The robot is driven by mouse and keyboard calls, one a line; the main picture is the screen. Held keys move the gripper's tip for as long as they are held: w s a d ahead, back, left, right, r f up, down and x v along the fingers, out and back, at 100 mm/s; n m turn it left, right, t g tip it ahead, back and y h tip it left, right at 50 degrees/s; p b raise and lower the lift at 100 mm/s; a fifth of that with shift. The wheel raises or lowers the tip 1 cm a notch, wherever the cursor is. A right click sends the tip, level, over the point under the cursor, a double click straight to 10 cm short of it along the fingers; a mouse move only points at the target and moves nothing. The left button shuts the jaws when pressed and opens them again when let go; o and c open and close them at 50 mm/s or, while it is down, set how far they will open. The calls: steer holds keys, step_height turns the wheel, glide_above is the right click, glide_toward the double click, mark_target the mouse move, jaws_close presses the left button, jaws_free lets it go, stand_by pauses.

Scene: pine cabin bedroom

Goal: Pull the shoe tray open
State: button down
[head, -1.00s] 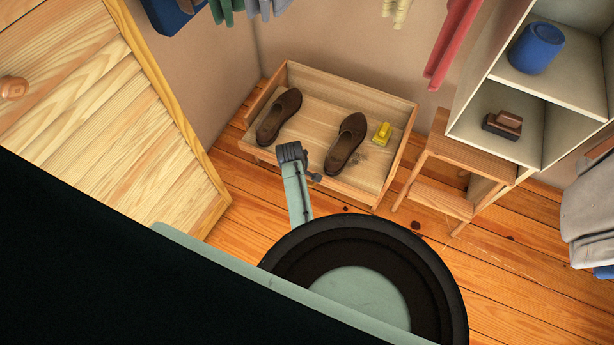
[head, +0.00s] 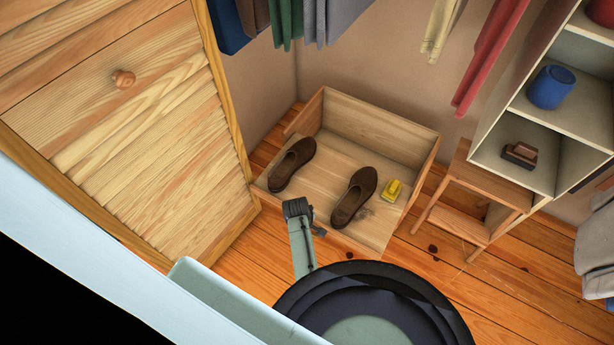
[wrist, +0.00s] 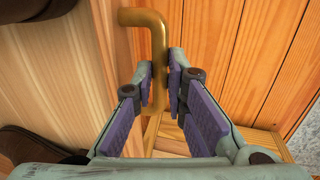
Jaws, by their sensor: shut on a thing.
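The shoe tray (head: 290,205) is a pale wooden tray on the floor, in the middle of the head view. It extends forward from a wooden frame with a taller back panel (head: 375,128). Two brown shoes (head: 292,165) (head: 355,197) and a small yellow object (head: 392,190) lie in it. My gripper (head: 318,230) is at the tray's front edge. In the wrist view, my gripper (wrist: 160,88) is shut on a brass bar handle (wrist: 159,50), its purple-padded fingers on either side. The lower part of the handle is partly hidden by the fingers.
A louvred wooden door (head: 165,150) stands at the left. A small wooden stool (head: 455,215) stands right of the tray, beside a pale shelf unit (head: 490,145). Clothes (head: 340,20) hang above. Plank floor (head: 440,265) is open in front of the stool.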

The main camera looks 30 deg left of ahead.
steer(key=shift+s, duration=0.1)
stand_by(0.3)
steer(key=c, duration=1.6)
jaws_free()
step_height(320, 180, up, 12)
steer(key=s, duration=0.2)
steer(key=shift+s, duration=0.2)
steer(key=shift+f, duration=0.1)
